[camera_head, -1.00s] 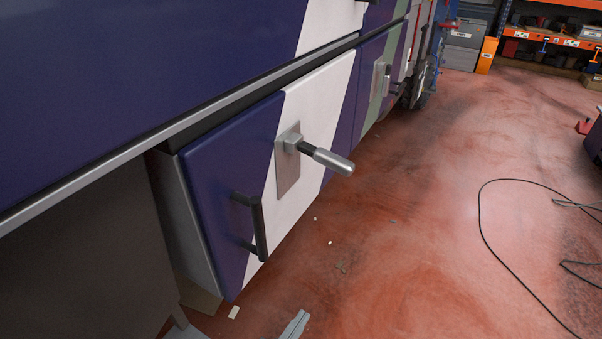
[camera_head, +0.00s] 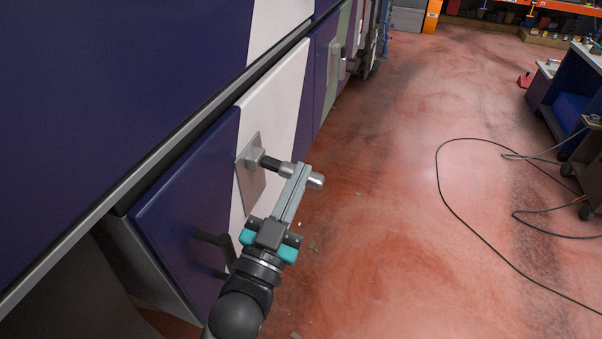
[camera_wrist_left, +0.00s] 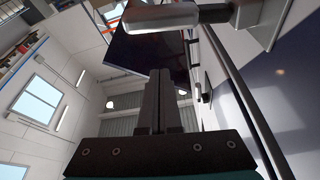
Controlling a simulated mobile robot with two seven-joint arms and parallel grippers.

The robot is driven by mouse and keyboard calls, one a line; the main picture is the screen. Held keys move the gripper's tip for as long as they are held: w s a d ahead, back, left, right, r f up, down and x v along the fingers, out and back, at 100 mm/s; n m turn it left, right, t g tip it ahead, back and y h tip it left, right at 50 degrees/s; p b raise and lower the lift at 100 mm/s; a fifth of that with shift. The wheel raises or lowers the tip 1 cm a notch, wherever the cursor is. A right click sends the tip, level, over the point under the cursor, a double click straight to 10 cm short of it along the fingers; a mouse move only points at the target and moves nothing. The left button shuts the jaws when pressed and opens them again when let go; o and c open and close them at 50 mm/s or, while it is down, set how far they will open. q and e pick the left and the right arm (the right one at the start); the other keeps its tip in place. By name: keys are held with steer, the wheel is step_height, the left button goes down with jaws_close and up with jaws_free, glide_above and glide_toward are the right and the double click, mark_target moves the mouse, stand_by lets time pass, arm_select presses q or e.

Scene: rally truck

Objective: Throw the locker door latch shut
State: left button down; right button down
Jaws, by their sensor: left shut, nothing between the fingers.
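The locker door (camera_head: 185,215) is a dark blue and white panel on the truck's side. A pale metal latch plate (camera_head: 250,181) sits on its white band. The latch lever (camera_head: 317,181) sticks out from the plate towards the right, with a dark neck and a silver grip. My left gripper (camera_head: 301,172) is shut and empty, its fingers crossing in front of the lever and hiding part of it. In the left wrist view the lever (camera_wrist_left: 160,17) lies beyond the shut fingertips (camera_wrist_left: 160,76). I cannot tell whether they touch. My right gripper is not in view.
Another latched locker (camera_head: 322,75) lies further along the truck. The red floor to the right is open, with a black cable (camera_head: 440,185) and a blue cabinet (camera_head: 570,95).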

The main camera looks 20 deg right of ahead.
mark_target(292, 172)
arm_select(q)
steer(key=shift+w+d+f, duration=0.35)
steer(key=shift+w+f, duration=0.4)
steer(key=shift+w+d+f, duration=0.3)
steer(key=shift+w+f, duration=0.4)
steer(key=shift+w, duration=0.05)
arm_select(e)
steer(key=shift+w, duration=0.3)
